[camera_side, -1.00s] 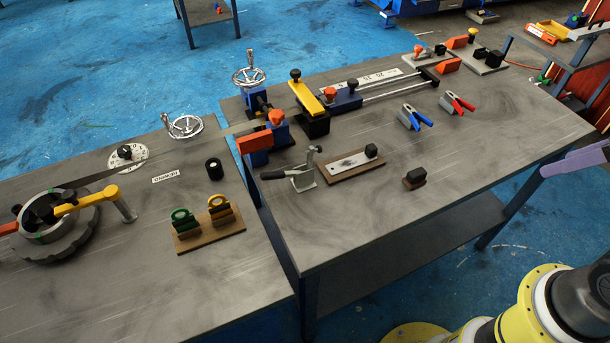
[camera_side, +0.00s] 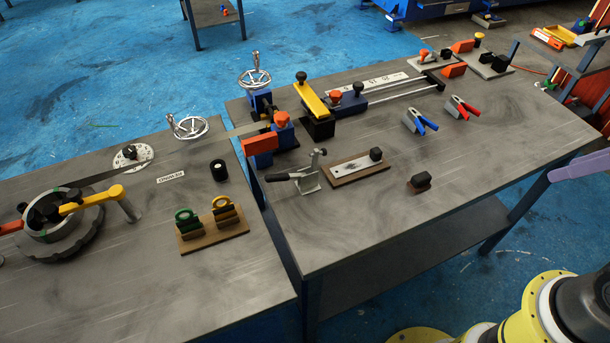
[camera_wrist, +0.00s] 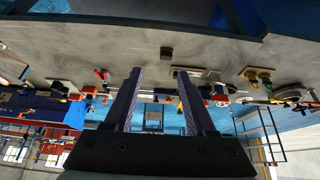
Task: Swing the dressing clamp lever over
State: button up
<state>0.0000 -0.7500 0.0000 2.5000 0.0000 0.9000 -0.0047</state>
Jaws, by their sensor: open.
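The clamp (camera_side: 307,181) is a small metal toggle clamp near the left end of the right-hand table in the side view. Its lever, with a black grip (camera_side: 277,177), lies low and points left. A metal arm with a dark tip stands up at its right. My gripper (camera_wrist: 160,72) shows in the wrist view as two purple fingers, apart with nothing between them. In the side view only a purple piece of it shows at the right edge, beyond the table's edge and far from the clamp. The clamp is too small to make out surely in the wrist view.
A wooden board with a metal plate (camera_side: 350,168) lies right of the clamp, and a black block (camera_side: 419,182) farther right. Blue-handled (camera_side: 420,121) and red-handled (camera_side: 462,107) tools lie farther back. The table's front is clear.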

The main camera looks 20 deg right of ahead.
jog(key=shift+n, duration=0.6)
jog(key=shift+c, duration=0.3)
jog(key=w+a+r+n+y, duration=0.1)
jog(key=w+a+r+n, duration=0.2)
jog(key=w+r+n, duration=0.5)
jog(key=w+a+r+n+y, duration=0.1)
jog(key=w+a+r, duration=0.15)
jog(key=w, duration=0.25)
jog(key=w+a+r+n, duration=0.1)
jog(key=w+a+r, duration=0.15)
jog(key=w, duration=0.35)
jog(key=n+g, duration=0.6)
jog(key=n, duration=0.1)
send_over(271, 176)
jog(key=d, duration=0.2)
notch_tip(271, 176, down, 25)
jog(key=shift+y, duration=0.4)
jog(key=x, duration=0.8)
jog(key=shift+w+d+f, duration=0.15)
jog(key=shift+f, duration=0.1)
jog(key=shift+r, duration=0.15)
